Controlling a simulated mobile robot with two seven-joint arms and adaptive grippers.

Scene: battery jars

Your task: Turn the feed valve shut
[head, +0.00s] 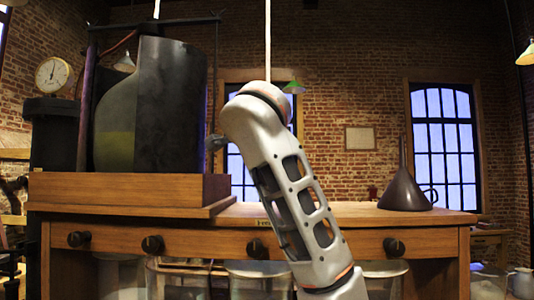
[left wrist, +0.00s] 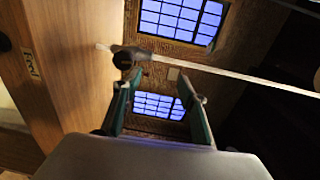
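The feed valve shows in the left wrist view as a dark round knob (left wrist: 125,60) on a pale thin pipe (left wrist: 230,77). In the head view my arm hides the valve, and the pale pipe (head: 267,40) rises above the arm. My left gripper (left wrist: 161,85) is open, with its two green-faced fingers apart and nothing between them. The knob lies just beyond the tip of the left-hand finger; I cannot tell whether they touch. The Feed label (left wrist: 30,65) is on the wood, left of the knob. My right gripper is in neither view.
A wooden bench (head: 350,213) spans the head view, with dark drawer knobs and glass jars below.

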